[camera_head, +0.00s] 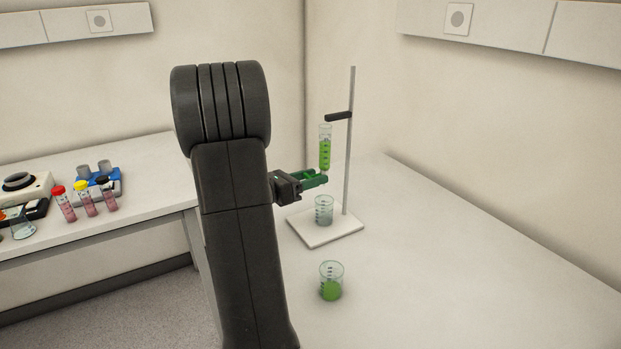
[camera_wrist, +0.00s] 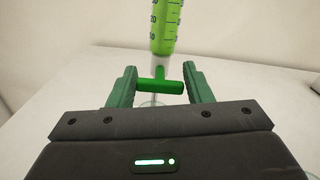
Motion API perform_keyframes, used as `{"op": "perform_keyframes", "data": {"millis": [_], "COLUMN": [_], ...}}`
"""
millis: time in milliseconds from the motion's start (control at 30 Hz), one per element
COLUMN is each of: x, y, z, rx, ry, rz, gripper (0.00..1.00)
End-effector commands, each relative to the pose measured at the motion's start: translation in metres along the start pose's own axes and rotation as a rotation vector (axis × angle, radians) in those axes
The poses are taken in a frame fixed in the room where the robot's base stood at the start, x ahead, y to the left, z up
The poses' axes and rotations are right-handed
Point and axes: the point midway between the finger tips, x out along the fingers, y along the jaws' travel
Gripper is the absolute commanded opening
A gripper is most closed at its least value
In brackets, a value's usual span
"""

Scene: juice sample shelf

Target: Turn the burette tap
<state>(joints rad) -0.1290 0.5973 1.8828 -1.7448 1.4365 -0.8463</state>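The burette (camera_head: 325,148) holds green liquid and hangs upright from a dark clamp on a metal stand; its lower end also shows in the wrist view (camera_wrist: 165,30). The green burette tap (camera_wrist: 160,86) lies crosswise below the tube in the wrist view. My gripper (camera_head: 318,179) is at the tap's height, beneath the burette. In the wrist view its green fingers (camera_wrist: 159,85) are open, one on each side of the tap.
A clear beaker (camera_head: 324,210) stands on the white stand base (camera_head: 336,234) below the burette. The stand rod (camera_head: 350,150) rises close behind. A beaker with green liquid (camera_head: 331,283) stands nearer on the table. Tubes with coloured caps (camera_head: 86,200) are on the left bench.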

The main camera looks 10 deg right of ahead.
Motion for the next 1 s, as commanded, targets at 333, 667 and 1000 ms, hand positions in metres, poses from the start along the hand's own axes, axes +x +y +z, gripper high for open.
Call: {"op": "perform_keyframes", "data": {"millis": [333,667,1000], "x": [-0.0003,-0.0005,-0.0004], "y": [0.0006,0.0014,0.0005], "z": [-0.0026,-0.0049,0.0001], "rx": [0.037,0.318,0.457], "ry": [-0.001,-0.003,0.0], "rz": [0.0,0.001,0.001], "gripper": [0.18,0.18,0.18]}}
